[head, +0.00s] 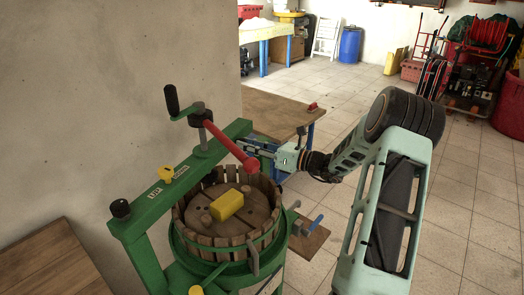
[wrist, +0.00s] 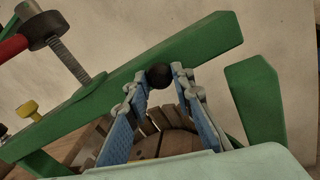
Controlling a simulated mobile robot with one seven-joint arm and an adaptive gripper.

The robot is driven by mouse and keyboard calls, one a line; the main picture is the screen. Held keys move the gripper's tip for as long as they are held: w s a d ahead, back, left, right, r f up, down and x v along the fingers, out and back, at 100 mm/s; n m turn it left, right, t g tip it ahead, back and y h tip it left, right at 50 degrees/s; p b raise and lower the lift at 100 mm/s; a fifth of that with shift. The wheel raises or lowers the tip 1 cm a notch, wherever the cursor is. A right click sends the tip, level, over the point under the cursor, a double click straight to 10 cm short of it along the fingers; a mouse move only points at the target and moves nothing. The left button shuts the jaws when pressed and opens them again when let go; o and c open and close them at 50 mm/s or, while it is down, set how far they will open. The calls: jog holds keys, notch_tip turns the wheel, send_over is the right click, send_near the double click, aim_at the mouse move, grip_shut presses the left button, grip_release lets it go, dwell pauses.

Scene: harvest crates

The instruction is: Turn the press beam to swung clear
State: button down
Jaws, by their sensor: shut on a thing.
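The green press beam (head: 185,172) runs above the left and back of the slatted basket (head: 217,241), not over its middle. In the wrist view the beam (wrist: 140,88) crosses from lower left to upper right. Its free end stands apart from a separate green piece (wrist: 255,100). A black ball knob (wrist: 158,75) shows at the beam's side. My gripper (head: 262,150) is at the beam's far end; in the wrist view its blue-padded fingers (wrist: 158,88) are closed around the knob. In the head view my gripper hides the knob.
A screw with a red-and-black crank (head: 228,147) rises from the beam, and its red arm reaches close to my gripper. A yellow block (head: 228,205) lies on the wooden plate in the basket. A wall stands close at left. A wooden table (head: 275,110) is behind; open floor lies right.

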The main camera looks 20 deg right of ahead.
jog(key=b+x, duration=0.1)
jog(key=x, duration=1.8)
jog(key=shift+a+r, duration=0.2)
jog(key=shift+a, duration=0.45)
jog(key=c, duration=2)
grip_release()
jog(key=shift+d, duration=0.1)
jog(key=o, duration=0.3)
jog(key=shift+w+f, duration=0.1)
jog(key=shift+w, duration=0.05)
jog(key=shift+o, duration=0.2)
jog(key=shift+a, duration=0.25)
jog(key=v, duration=1.2)
